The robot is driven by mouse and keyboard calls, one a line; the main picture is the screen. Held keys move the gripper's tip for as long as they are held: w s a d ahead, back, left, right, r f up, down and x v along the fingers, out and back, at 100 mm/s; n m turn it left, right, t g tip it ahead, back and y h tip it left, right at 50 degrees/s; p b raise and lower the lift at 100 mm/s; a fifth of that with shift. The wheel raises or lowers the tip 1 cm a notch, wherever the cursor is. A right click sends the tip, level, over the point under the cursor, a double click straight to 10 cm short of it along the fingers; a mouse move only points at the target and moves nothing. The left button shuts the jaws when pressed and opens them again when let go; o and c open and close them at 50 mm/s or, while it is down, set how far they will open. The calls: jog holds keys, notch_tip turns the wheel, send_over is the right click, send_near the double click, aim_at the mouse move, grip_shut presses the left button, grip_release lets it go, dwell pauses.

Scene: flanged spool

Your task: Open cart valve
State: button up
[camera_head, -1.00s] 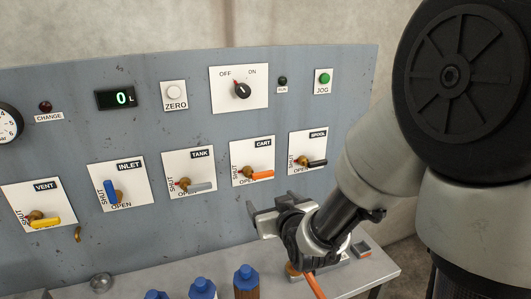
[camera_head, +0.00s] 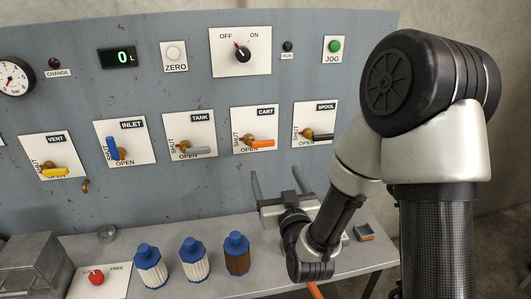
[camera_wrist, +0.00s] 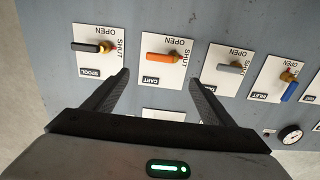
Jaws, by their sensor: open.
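The cart valve is a white plate labelled CART with SHUT and OPEN marks. Its orange handle (camera_head: 263,143) on a brass hub lies level, pointing right, with a small red pointer toward the SHUT side. In the wrist view the orange handle (camera_wrist: 160,57) appears upside down, between and beyond my fingertips. My gripper (camera_head: 276,172) is open and empty, below the cart and spool plates, fingers pointing up toward the panel. In the wrist view both fingers of my gripper (camera_wrist: 160,76) are spread and look apart from the handle.
The spool valve's black handle (camera_head: 319,136) is to the right and the tank valve's grey handle (camera_head: 196,151) to the left. Blue-capped bottles (camera_head: 193,262) and a grey box (camera_head: 36,268) stand on the bench below. The panel between gripper and valves is clear.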

aim_at(264, 145)
jog(key=p+x, duration=0.1)
jog(key=x, duration=1.4)
jog(key=shift+w+a+p, duration=0.1)
jog(key=shift+w+p, duration=0.2)
jog(key=shift+p, duration=0.05)
jog(key=c, duration=1.5)
jog(key=shift+f, duration=0.1)
